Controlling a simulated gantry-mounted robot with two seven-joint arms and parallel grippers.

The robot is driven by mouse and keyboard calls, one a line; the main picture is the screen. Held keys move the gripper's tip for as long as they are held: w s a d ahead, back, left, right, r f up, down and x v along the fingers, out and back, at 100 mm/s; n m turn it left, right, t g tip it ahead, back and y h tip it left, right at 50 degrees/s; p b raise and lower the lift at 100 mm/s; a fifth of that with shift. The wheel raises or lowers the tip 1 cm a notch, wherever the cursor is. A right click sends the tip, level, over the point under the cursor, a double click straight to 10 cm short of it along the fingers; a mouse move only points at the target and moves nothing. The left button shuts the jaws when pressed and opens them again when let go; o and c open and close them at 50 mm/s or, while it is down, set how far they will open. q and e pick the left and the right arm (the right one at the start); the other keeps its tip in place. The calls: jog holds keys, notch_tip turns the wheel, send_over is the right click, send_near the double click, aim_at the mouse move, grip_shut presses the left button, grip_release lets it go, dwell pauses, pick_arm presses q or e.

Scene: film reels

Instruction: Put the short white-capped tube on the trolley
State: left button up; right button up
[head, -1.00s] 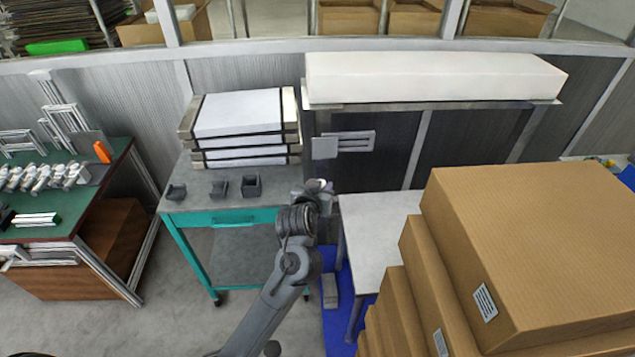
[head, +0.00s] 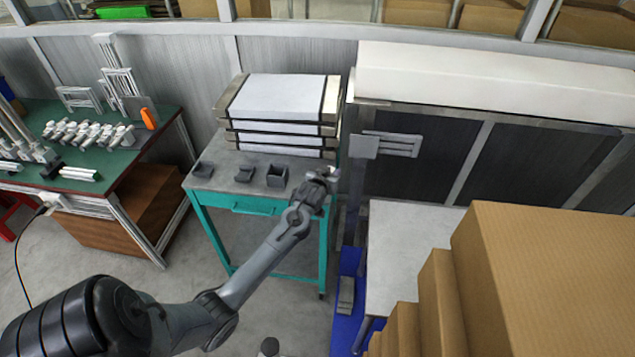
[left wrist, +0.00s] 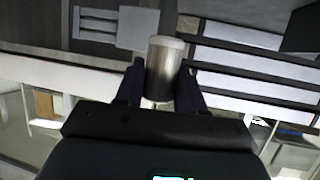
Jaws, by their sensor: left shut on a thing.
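My left gripper (head: 326,178) is shut on the tube. In the left wrist view the tube (left wrist: 161,72) stands between the two fingers, a short grey cylinder with a pale cap end. In the head view only a small pale bit of it shows at the fingertips. The trolley (head: 255,207) is teal with a grey top and stands left of centre. My gripper is at its right front corner, seemingly above the top; the exact height is unclear. My right gripper is not in view.
On the trolley stand several small dark holders, including a square one (head: 277,176), and a strapped stack of white-topped cases (head: 280,97). Bare top shows around the holders. A white table (head: 405,245) and cardboard boxes (head: 545,270) are at right. A green workbench (head: 75,118) is at left.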

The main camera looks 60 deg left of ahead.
pick_arm(q)
jog(key=a+f, duration=0.1)
jog(key=a, duration=0.1)
jog(key=s+a+f, duration=0.1)
jog(key=a, duration=0.1)
jog(key=a+f, duration=0.1)
jog(key=a, duration=0.1)
jog(key=shift+s+f, duration=0.15)
jog(key=shift+f, duration=0.15)
jog(key=shift+d+f+b, duration=0.1)
jog(key=shift+f+b, duration=0.35)
jog(key=shift+f, duration=1.55)
jog(key=shift+f, duration=0.2)
jog(key=o, duration=1.1)
jog(key=shift+c, duration=0.2)
jog(key=shift+r, duration=0.15)
